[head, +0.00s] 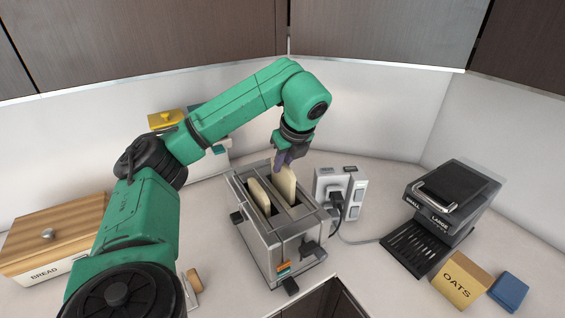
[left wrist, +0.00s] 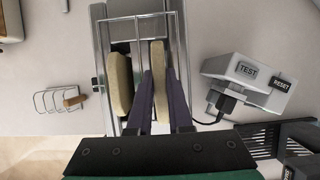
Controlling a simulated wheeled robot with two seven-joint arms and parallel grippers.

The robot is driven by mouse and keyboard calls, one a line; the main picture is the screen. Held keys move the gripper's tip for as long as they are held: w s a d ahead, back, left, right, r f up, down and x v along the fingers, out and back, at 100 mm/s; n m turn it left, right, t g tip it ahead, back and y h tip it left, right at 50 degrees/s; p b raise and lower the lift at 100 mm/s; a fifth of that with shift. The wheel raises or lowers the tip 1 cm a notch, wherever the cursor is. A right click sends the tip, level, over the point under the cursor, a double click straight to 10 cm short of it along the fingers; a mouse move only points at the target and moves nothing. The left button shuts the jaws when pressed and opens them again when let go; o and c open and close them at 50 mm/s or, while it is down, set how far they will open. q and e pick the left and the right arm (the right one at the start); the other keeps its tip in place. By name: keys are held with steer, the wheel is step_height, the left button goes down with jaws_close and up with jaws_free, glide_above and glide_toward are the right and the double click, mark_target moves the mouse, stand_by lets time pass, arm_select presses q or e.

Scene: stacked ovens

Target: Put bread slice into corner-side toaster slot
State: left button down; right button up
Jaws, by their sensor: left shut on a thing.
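The steel toaster (head: 277,247) stands on the counter with two long slots. One bread slice (head: 260,196) sits in its left slot and sticks out above the top. My left gripper (head: 285,162) is over the right slot, on the corner side, with its purple fingers pointing down. It is shut on a second bread slice (head: 289,187), upright and lined up with that slot. Its lower edge seems to be at or in the slot; the depth is unclear. In the left wrist view, the held slice (left wrist: 158,75) lies between the fingers, beside the other slice (left wrist: 118,84).
A socket block (head: 331,184) with a plugged cord stands close right of the toaster. A bread box (head: 50,236) is at left. A wire rack (left wrist: 52,101) is left of the toaster.

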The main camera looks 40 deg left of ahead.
arm_select(q)
steer(key=c, duration=0.8)
jaws_free()
steer(key=shift+o, duration=0.2)
steer(key=p+v, duration=0.9)
steer(key=v, duration=0.5)
steer(key=shift+r, duration=0.3)
